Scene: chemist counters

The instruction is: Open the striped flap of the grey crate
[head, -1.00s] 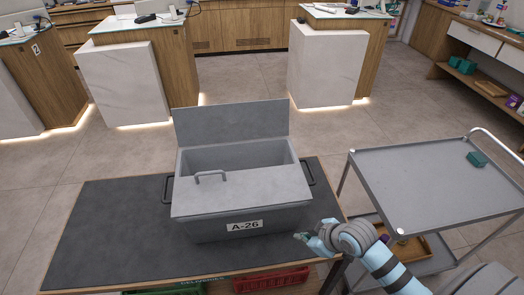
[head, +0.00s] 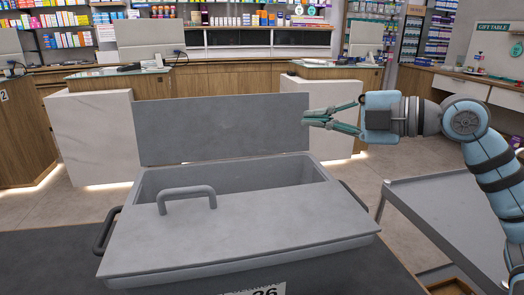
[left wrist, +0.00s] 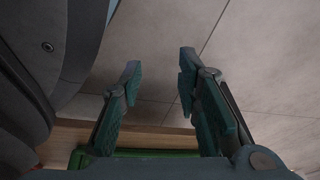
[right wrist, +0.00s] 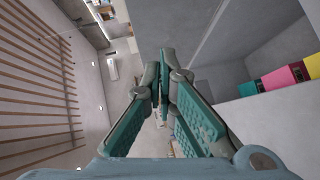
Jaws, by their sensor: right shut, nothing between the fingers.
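The grey crate (head: 330,200) stands on the dark-topped table, its label partly cut off at the bottom of the head view. Its far flap (head: 225,128) stands upright. Its near flap (head: 240,235), with a grey handle (head: 187,193), lies over the front part, leaving a gap at the back. I see no stripes on either flap. My right gripper (head: 312,117) is raised at the right end of the far flap; whether it touches is unclear. It is shut and empty, also in the right wrist view (right wrist: 163,85). My left gripper (left wrist: 160,66) is open and empty, outside the head view.
A grey metal cart (head: 440,215) stands right of the table. White-fronted counters (head: 90,135) stand behind the crate, with stocked shelves beyond. A green container (left wrist: 80,158) shows low in the left wrist view, by a wooden edge.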

